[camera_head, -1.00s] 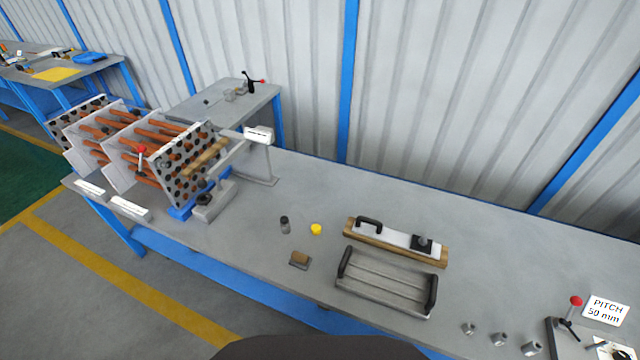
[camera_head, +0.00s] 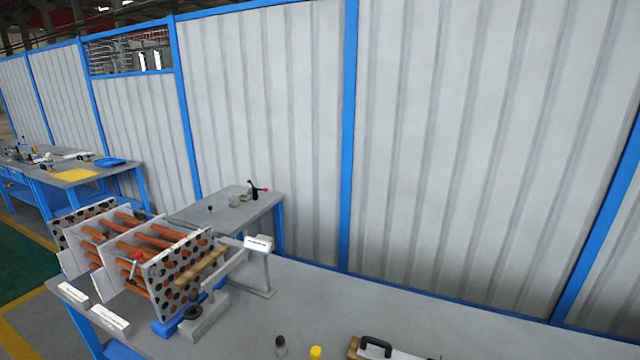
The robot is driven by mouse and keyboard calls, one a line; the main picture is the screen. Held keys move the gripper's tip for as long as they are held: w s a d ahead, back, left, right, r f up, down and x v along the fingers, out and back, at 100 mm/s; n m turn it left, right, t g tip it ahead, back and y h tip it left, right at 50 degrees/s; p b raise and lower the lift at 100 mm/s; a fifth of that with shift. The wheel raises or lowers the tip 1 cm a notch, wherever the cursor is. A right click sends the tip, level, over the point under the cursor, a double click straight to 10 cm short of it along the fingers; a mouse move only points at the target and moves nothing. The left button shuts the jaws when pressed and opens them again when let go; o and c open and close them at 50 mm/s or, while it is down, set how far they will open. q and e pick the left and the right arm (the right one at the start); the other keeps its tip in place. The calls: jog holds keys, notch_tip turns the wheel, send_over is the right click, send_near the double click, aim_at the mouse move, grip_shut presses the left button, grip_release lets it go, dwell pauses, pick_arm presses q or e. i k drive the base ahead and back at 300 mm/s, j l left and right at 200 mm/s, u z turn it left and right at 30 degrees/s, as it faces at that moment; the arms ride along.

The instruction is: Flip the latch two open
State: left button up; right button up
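A tube bundle with perforated end plates and orange tubes (camera_head: 150,246) stands at the left end of the grey workbench. Another lever with a black body and red tip (camera_head: 257,190) stands on the small table behind. I cannot tell which of these, if either, is latch two; no latch label is readable. Neither of my grippers is in view.
A dark-capped bottle (camera_head: 281,346), a yellow cap (camera_head: 316,352) and a black-handled block (camera_head: 376,346) show at the bottom edge. A white sign (camera_head: 258,243) stands behind the bundle. A corrugated wall closes the back.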

aim_at(106, 233)
jog(key=u, duration=1.4)
